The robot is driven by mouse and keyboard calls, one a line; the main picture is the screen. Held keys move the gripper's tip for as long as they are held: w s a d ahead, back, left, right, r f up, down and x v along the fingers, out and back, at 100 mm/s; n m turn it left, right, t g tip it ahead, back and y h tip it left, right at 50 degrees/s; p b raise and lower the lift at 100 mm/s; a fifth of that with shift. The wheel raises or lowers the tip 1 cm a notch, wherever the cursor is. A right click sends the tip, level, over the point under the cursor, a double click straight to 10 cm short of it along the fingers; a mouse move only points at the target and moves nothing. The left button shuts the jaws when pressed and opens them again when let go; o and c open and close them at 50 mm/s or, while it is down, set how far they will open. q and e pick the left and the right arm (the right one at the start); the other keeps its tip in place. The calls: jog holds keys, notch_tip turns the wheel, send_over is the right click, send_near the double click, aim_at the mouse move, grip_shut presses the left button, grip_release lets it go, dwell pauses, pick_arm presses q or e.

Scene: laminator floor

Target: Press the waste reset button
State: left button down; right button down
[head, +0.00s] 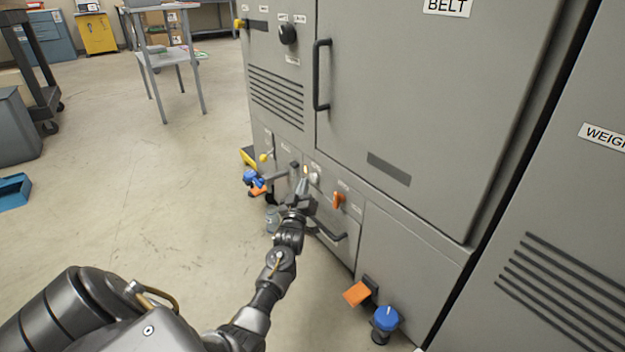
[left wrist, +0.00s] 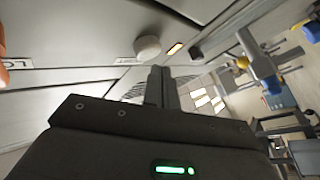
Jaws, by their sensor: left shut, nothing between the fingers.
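The lower panel of the grey machine (head: 352,232) carries small controls with labels too small to read, so I cannot tell which is the waste reset button. A pale round button (head: 315,178) sits there; it also shows in the left wrist view (left wrist: 147,47), with a small lit amber rectangle (left wrist: 175,48) beside it. My left gripper (head: 303,186) is shut and empty, in front of this panel close to the pale button. In the left wrist view its closed fingers (left wrist: 161,86) point toward the panel just below the button; contact cannot be told. My right gripper is not in view.
An orange handle (head: 339,200) and a dark bar handle (head: 330,232) are right of my gripper. Blue-knobbed valves (head: 386,318) and an orange pedal-like plate (head: 356,293) stick out low.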

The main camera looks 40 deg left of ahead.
pick_arm(q)
jog(key=shift+w, duration=0.15)
jog(key=shift+w+d, duration=0.1)
jog(key=shift+w, duration=0.15)
jog(key=shift+w+d, duration=0.15)
jog(key=shift+w, duration=0.4)
dwell(0.9)
jog(key=shift+s, duration=0.1)
jog(key=shift+s+a+p, duration=0.25)
jog(key=shift+s+p, duration=0.35)
jog(key=shift+s, duration=0.25)
